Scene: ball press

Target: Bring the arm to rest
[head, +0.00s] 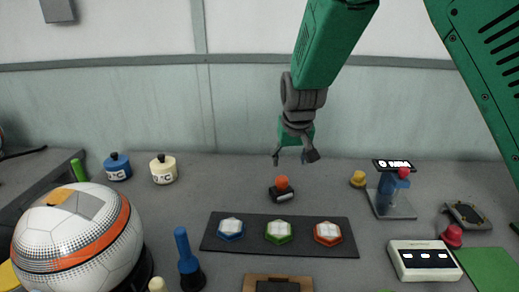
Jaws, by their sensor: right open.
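My right arm comes down from the top of the head view. Its gripper (294,158) is open and empty, pointing down in front of the back wall. Below it, an orange-red ball or knob (281,183) sits on a small black block (283,195) with a white label. There is a visible gap between the fingertips and the ball in the picture; the true distance in depth is hard to tell. My left gripper is not visible.
A black strip (215,243) holds blue, green and red buttons. A large white-orange ball (100,240) stands at left, near a blue-handled tool (188,262). A blue stand (390,190) and white panel (425,260) are at right. Blue and cream pots stand behind.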

